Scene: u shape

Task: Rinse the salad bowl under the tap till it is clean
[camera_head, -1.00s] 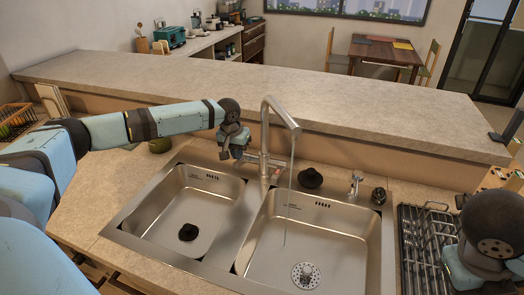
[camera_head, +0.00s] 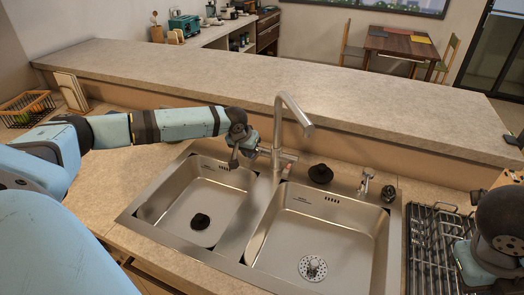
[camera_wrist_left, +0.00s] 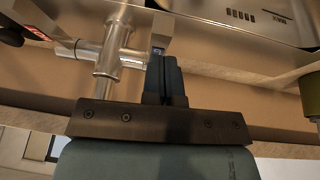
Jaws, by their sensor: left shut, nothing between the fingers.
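The tap (camera_head: 282,115) arches over the double sink, its spout above the right basin (camera_head: 335,235). No water stream shows from the spout now. My left gripper (camera_head: 236,158) is at the left side of the tap's base, above the back edge of the left basin (camera_head: 175,215). In the left wrist view its fingers (camera_wrist_left: 166,78) are together, empty, with the tips close to the tap's valve body (camera_wrist_left: 103,55); whether they touch it I cannot tell. No salad bowl is seen in either view. My right gripper (camera_head: 465,262) is at the right edge, its fingers hidden.
A wire dish rack (camera_head: 425,235) stands right of the sink, under my right arm. A black round object (camera_head: 320,174) and a small dispenser (camera_head: 366,182) sit behind the right basin. A raised counter ledge (camera_head: 300,95) runs behind. Both basins hold no dishes.

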